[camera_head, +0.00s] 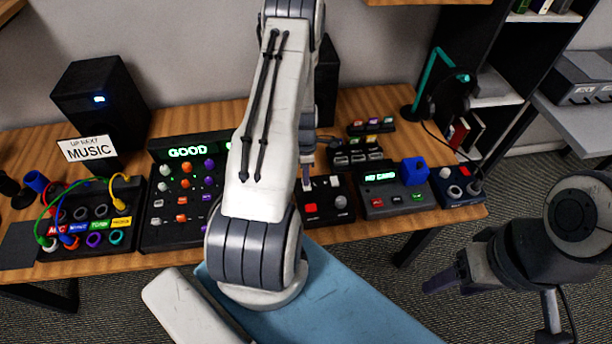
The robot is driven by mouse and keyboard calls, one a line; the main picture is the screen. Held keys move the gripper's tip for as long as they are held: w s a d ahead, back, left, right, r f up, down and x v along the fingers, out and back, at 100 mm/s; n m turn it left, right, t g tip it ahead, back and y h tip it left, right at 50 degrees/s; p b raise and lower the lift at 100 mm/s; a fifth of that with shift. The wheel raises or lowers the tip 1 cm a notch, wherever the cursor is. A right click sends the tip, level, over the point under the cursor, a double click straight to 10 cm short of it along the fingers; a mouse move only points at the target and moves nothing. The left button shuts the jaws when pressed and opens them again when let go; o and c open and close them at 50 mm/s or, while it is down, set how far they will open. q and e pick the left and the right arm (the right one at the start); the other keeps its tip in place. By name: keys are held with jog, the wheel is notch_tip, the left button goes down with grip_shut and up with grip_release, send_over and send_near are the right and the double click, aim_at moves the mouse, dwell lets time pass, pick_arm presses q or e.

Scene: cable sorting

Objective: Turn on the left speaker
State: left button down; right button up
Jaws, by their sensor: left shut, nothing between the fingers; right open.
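The left speaker (82,88) is a black box standing upright at the back left of the desk. My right gripper (447,279) is open and empty, off the desk's front right.
A mixer panel (165,232) reading "GOOD" and a cable patch box (85,232) stand on the left. A "MUSIC" sign (88,148) stands before the left speaker. A "NO CARD" device (395,196) and a headphone stand (425,85) are on the right.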

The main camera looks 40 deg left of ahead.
aim_at(307, 188)
pick_arm(q)
notch_tip(307, 188, up, 4)
jog(key=p, duration=0.4)
jog(key=shift+s+d+r, duration=0.1)
jog(key=shift+s+r, duration=0.05)
jog(key=shift+r, duration=0.1)
jog(key=shift+r+b, duration=0.35)
jog(key=shift+b, duration=0.1)
notch_tip(307, 188, up, 9)
jog(key=d+b, duration=0.1)
jog(key=shift+s+f+b, duration=0.15)
jog(key=shift+s+b, duration=0.15)
jog(key=shift+s, duration=0.1)
